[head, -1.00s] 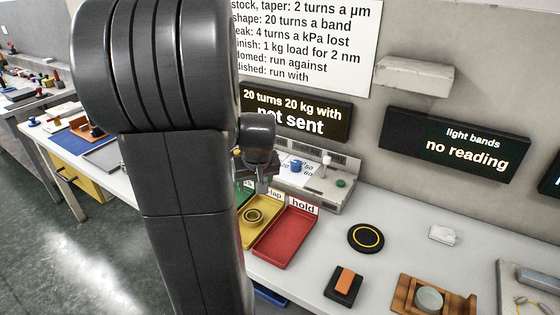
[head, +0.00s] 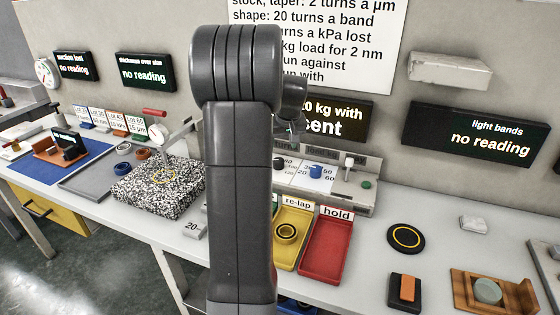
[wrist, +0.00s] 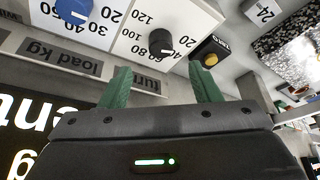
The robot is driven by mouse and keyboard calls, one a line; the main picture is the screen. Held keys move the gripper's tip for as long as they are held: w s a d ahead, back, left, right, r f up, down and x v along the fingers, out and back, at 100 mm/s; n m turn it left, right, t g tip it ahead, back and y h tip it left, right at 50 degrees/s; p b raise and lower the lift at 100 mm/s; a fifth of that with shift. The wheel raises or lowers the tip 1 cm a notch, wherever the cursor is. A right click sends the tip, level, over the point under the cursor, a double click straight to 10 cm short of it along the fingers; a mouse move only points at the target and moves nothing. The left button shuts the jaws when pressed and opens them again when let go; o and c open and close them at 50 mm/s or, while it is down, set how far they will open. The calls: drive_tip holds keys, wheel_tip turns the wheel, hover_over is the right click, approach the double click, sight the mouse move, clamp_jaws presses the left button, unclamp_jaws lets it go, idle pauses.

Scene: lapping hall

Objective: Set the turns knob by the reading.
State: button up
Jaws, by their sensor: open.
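The turns knob (wrist: 160,42) is a black knob on a white dial plate marked with numbers such as 60, 80, 100 and 120. In the wrist view it lies just beyond the gap between my fingers. My gripper (wrist: 160,88) is open and empty, its two green fingers apart and not touching the knob. A blue knob (wrist: 74,10) sits on the neighbouring load dial; it also shows in the head view (head: 316,171). The black display (head: 345,121) above the panel reads "...0 kg with" and "...sent"; my arm covers its left part. The wall sheet (head: 330,45) is partly hidden too.
A yellow button (wrist: 210,59) on a black box is beside the turns dial. A yellow re-lap tray (head: 283,262) holding a ring and a red hold tray (head: 327,245) lie in front. A speckled plate (head: 150,190) is left. The light bands display (head: 480,133) says no reading.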

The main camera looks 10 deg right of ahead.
drive_tip(key=x, duration=0.9)
drive_tip(key=shift+w+f, duration=0.1)
drive_tip(key=shift+f, duration=0.15)
drive_tip(key=c, duration=1)
